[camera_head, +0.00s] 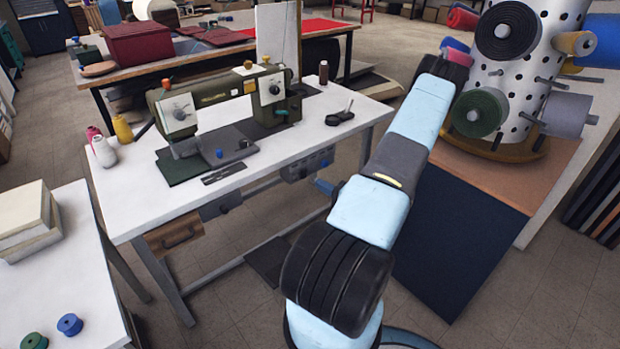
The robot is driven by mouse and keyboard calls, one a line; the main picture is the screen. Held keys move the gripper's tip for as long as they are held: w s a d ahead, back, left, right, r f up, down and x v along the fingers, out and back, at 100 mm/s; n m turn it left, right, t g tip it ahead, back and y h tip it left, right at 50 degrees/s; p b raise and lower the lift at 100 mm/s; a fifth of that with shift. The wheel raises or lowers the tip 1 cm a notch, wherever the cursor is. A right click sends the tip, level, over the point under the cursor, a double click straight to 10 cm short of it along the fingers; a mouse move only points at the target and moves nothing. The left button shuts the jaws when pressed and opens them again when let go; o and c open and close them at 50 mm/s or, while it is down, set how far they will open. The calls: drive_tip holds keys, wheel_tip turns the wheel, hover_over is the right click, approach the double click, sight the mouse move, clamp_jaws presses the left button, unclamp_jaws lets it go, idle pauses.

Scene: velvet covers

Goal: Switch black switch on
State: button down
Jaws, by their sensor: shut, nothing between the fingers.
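A sewing machine (220,95), dark green, stands on a white table (330,130) left of my arm. Under the table's front edge hangs a grey control box (300,170) with small dark and blue controls. Farther left under the edge is a dark box (222,206) with a small round dark part. I cannot tell which of these small parts is the black switch, or its position. My arm rises from the bottom centre towards the upper right, in front of and right of the table. My gripper does not show; the far end of the arm hides it or it is turned away.
A drawer (174,237) and metal legs are under the table. A white perforated column (518,75) with fabric rolls stands right of my arm, beside a dark blue cloth (455,235). Another white table (65,285) is at lower left. Floor between the tables is partly clear.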

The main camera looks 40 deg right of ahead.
sight(305, 172)
drive_tip(key=s+d+f+m+h, duration=0.2)
drive_tip(key=s+d+f+h, duration=0.1)
drive_tip(key=f+h, duration=0.1)
drive_tip(key=shift+f+m+t+h, duration=0.3)
drive_tip(key=shift+f+m, duration=0.1)
drive_tip(key=shift+f, duration=0.5)
drive_tip(key=w, duration=0.4)
drive_tip(key=w+r, duration=0.1)
drive_tip(key=w, duration=0.8)
drive_tip(key=shift+w+r, duration=0.25)
drive_tip(key=shift+w, duration=0.15)
